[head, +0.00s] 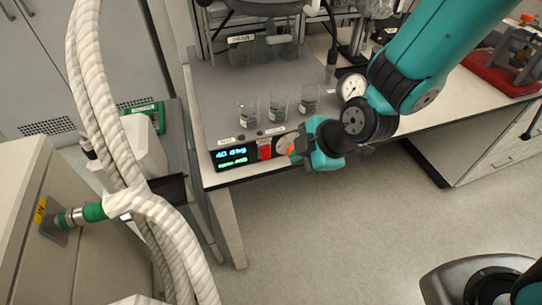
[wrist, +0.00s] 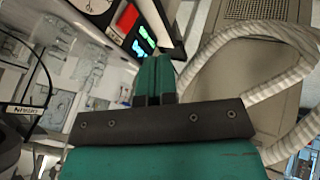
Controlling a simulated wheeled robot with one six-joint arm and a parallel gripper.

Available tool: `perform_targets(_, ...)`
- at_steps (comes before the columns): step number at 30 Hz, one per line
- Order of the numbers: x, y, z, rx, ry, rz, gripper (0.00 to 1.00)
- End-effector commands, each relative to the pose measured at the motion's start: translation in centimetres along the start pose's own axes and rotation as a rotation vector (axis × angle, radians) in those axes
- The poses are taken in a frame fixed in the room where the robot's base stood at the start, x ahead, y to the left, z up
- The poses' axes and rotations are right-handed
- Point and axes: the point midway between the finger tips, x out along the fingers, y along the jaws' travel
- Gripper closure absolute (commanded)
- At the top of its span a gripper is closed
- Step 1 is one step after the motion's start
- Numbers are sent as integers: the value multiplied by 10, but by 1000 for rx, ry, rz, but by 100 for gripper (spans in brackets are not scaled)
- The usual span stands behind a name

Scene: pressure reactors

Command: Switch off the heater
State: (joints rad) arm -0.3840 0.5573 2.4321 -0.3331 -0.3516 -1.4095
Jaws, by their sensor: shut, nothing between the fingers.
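The heater's front panel (head: 236,156) sits at the front edge of the bench in the head view, with a lit display reading about 40 deg. A red switch (head: 265,150) is right of the display, and a round pale dial (head: 284,143) is right of that. The wrist view shows the red switch (wrist: 127,18), the lit display (wrist: 141,42) and part of the dial (wrist: 93,4) beyond the fingers. My gripper (head: 297,149) is in front of the dial's right side, close to the panel. In the wrist view my gripper (wrist: 157,62) has its teal fingers together and empty. I cannot tell whether it touches the panel.
Several glass beakers (head: 279,104) stand on the bench behind the panel. A pressure gauge (head: 351,87) is behind my arm. Thick white hoses (head: 98,95) run down the left, by a beige cabinet (head: 22,215). The floor (head: 340,240) in front is clear.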

Motion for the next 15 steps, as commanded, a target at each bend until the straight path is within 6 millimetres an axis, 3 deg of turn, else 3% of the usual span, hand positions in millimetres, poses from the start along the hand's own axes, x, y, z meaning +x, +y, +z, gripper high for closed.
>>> perform_targets(8,2,0,0,3,0,-2,100)
perform_targets(15,31,-1,-1,3,0,-7,100)
